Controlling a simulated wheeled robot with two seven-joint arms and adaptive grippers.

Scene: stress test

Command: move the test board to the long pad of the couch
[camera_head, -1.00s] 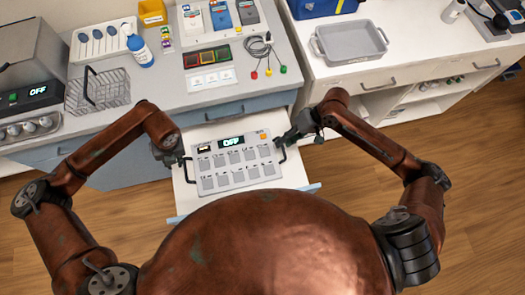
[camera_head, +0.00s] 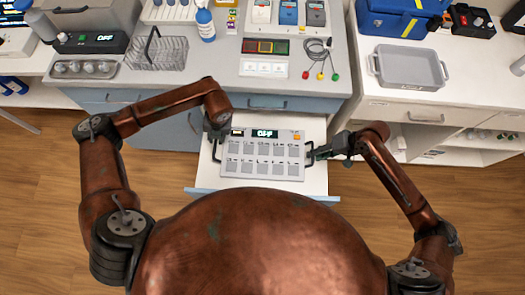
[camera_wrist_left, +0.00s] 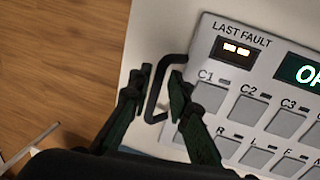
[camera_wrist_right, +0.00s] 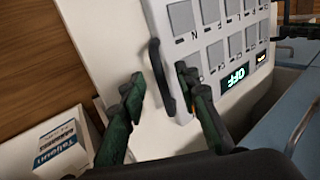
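The test board (camera_head: 262,155) is a light grey panel with rows of buttons, an "OFF" display and a black handle at each end. It lies flat over a pulled-out white drawer (camera_head: 314,185). My left gripper (camera_head: 217,134) is at the left handle; in the left wrist view its open fingers (camera_wrist_left: 157,88) stand on both sides of that handle (camera_wrist_left: 157,105), with gaps. My right gripper (camera_head: 318,153) is at the right handle; in the right wrist view its open fingers (camera_wrist_right: 160,82) stand on both sides of that handle (camera_wrist_right: 159,74). No couch shows.
The grey worktop (camera_head: 219,70) behind the drawer holds a wire basket (camera_head: 158,52), a bottle (camera_head: 205,24) and coloured leads (camera_head: 319,60). A grey tray (camera_head: 408,67) is on the white counter at right. A white box (camera_wrist_right: 60,150) is below my right gripper. Wooden floor is free at both sides.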

